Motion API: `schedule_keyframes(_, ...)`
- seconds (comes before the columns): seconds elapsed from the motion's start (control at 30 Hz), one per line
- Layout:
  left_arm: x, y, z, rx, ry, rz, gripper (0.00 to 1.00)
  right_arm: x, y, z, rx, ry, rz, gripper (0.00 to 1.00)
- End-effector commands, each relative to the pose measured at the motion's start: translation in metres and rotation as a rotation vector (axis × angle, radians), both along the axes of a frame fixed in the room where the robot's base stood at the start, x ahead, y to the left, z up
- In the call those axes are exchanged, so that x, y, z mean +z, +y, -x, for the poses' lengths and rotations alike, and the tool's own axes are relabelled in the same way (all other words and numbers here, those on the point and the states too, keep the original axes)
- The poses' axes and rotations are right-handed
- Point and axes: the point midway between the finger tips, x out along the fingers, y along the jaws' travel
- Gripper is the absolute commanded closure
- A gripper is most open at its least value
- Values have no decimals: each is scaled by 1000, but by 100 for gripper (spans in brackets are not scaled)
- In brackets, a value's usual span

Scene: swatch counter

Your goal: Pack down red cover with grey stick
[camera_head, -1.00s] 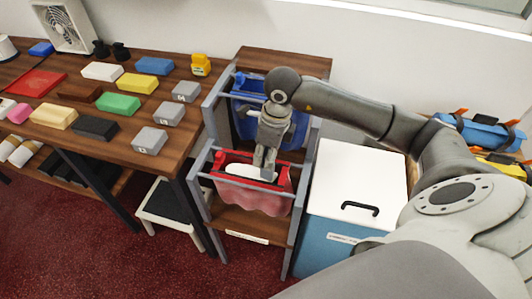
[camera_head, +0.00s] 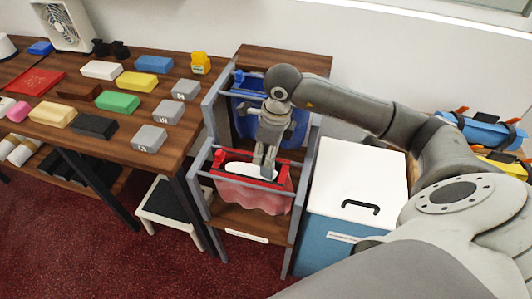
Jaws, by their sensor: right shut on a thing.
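The red cover (camera_head: 252,194) hangs in the front bay of a grey-railed rack, with a pinkish lower part and a darker red upper rim. A white oblong thing (camera_head: 240,169) lies in its top opening. My right gripper (camera_head: 266,163) points down over the opening. It is shut on a slim grey piece, which looks like the grey stick (camera_head: 268,173), its lower end at the white thing and the red rim. Stick and fingers are both grey and hard to tell apart, and I cannot tell whether the tip touches the cover. My left gripper is out of view.
A blue cover (camera_head: 291,128) hangs in the bay behind. A wooden table (camera_head: 60,88) with several coloured blocks stands at left, with a step stool (camera_head: 166,203) below. A white-lidded blue box (camera_head: 352,178) stands close at right.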

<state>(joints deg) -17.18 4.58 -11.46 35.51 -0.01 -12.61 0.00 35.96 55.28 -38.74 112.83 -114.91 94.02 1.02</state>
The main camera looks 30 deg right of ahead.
Motion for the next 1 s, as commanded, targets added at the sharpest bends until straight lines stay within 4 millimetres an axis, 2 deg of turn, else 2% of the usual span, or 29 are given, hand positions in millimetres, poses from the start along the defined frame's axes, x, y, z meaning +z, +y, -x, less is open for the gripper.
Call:
schedule_keyframes(0.03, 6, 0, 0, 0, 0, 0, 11, 8, 0, 0, 0, -1, 0, 89)
schedule_keyframes(1.0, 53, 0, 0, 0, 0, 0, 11, 85, 0, 0, 0, -2, -1, 89)
